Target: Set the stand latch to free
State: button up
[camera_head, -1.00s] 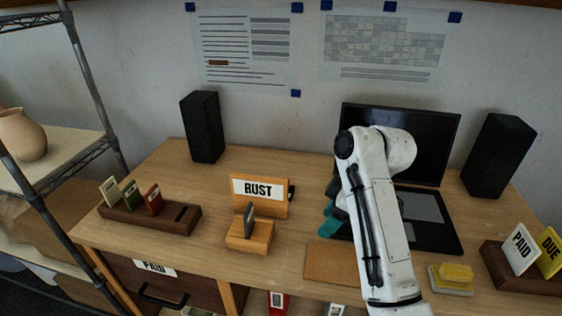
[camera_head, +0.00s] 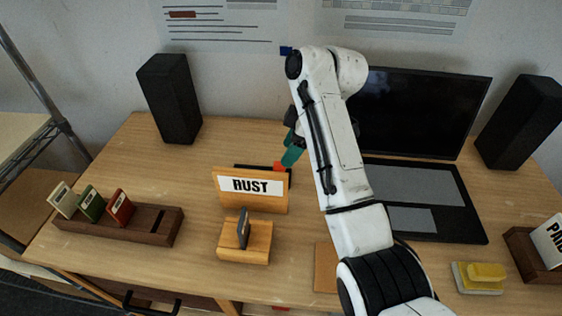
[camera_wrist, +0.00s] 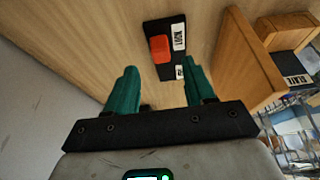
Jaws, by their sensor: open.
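The RUST stand (camera_head: 250,203) is a wooden board with a white label, on the desk left of my arm. Behind it lies a black latch plate (camera_head: 245,168) with a red knob (camera_head: 279,167). In the wrist view the latch plate (camera_wrist: 177,22) lies ahead of my fingertips, and its red knob (camera_wrist: 160,48) sits nearer the label that reads LOCK. The other label, at the near end, is too small to read. My gripper (camera_wrist: 161,75) is open and empty, its teal fingers apart, short of the knob in the picture. In the head view, my gripper (camera_head: 290,155) is partly hidden by my arm.
A wooden block with a dark upright piece (camera_head: 243,242) stands in front of the stand. A card rack (camera_head: 120,225) is at left, a laptop (camera_head: 425,210) at right. Black speakers (camera_head: 170,97) stand at the back. The desk left of the latch is clear.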

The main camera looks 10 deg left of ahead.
aim_at(279, 168)
jog(key=p+x, duration=0.1)
jog(key=x, duration=0.4)
jog(key=shift+a+f, duration=0.15)
jog(key=shift+f, duration=0.2)
grip_shut()
dwell(0.3)
